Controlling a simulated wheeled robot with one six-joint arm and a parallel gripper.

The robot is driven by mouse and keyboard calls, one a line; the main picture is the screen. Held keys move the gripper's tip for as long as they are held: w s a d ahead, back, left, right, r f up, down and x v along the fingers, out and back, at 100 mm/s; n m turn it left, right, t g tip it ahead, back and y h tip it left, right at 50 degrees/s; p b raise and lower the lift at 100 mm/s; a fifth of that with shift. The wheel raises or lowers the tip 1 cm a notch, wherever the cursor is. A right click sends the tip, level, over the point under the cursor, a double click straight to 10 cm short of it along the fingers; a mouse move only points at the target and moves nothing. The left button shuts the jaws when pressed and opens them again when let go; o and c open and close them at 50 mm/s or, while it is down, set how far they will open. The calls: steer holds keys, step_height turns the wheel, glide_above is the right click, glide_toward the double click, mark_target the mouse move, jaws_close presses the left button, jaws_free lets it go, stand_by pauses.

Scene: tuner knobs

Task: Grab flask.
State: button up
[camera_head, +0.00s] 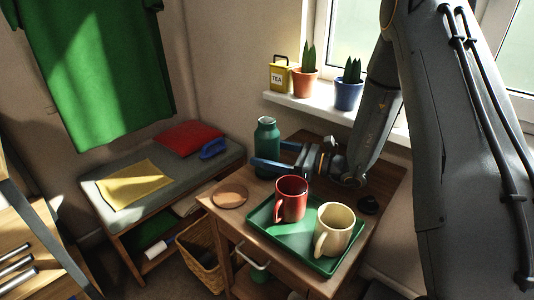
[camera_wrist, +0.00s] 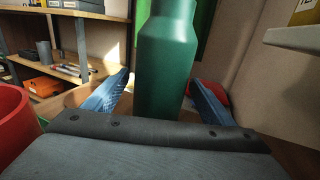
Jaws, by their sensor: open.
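The green flask (camera_head: 267,146) stands upright at the back left of the small wooden cabinet top. My gripper (camera_head: 268,155) reaches toward it from the right, its blue fingers level with the flask's body. In the wrist view the flask (camera_wrist: 167,60) stands upright ahead, with one finger on each side of it. My gripper (camera_wrist: 160,95) is open, and gaps show between the flask and both fingers. The flask's base is hidden behind the gripper's body in the wrist view.
A green tray (camera_head: 290,248) holds a red mug (camera_head: 291,198) and a cream mug (camera_head: 334,229) in front of my gripper. The red mug (camera_wrist: 14,125) is close at left in the wrist view. A round coaster (camera_head: 229,194) lies at left. The windowsill (camera_head: 312,107) holds potted plants.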

steer(key=shift+w+a, duration=0.1)
steer(key=shift+a, duration=0.05)
steer(key=c, duration=1.4)
steer(key=shift+c, duration=1.2)
steer(key=shift+r, duration=0.2)
